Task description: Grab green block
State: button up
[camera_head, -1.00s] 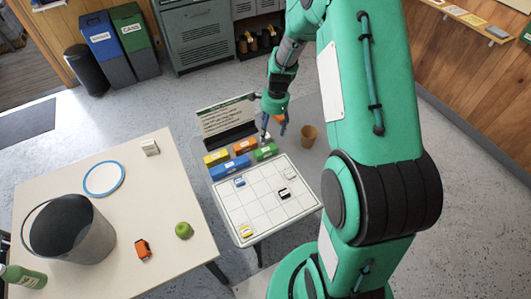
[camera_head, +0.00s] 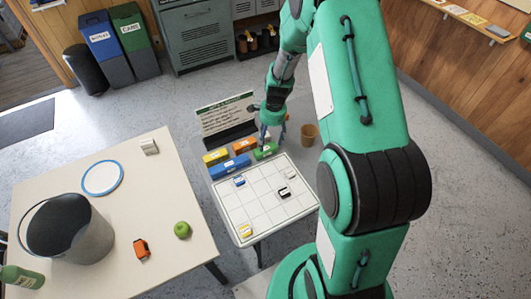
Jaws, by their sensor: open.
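The gripper is open. The fingers are small in this view, and I cannot tell whether they touch the block or stand around it.
Beside the green block are a blue block (camera_head: 232,167), an orange block (camera_head: 244,145) and a yellow block (camera_head: 215,157). Small blocks sit on the board.

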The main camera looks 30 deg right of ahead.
aim_at(267, 149)
jog(key=shift+a+f, duration=0.1)
jog(key=shift+f, duration=0.95)
jog(key=shift+f, duration=0.15)
jog(key=shift+a+f+b, duration=0.15)
jog(key=shift+f+b, duration=0.35)
jog(key=shift+f, duration=0.75)
jog(key=shift+a+f+b, duration=0.15)
jog(key=shift+f+b, duration=0.35)
jog(key=shift+f, duration=0.75)
jog(key=c, duration=1.4)
jog(key=shift+o, duration=0.2)
jog(key=shift+r, duration=0.1)
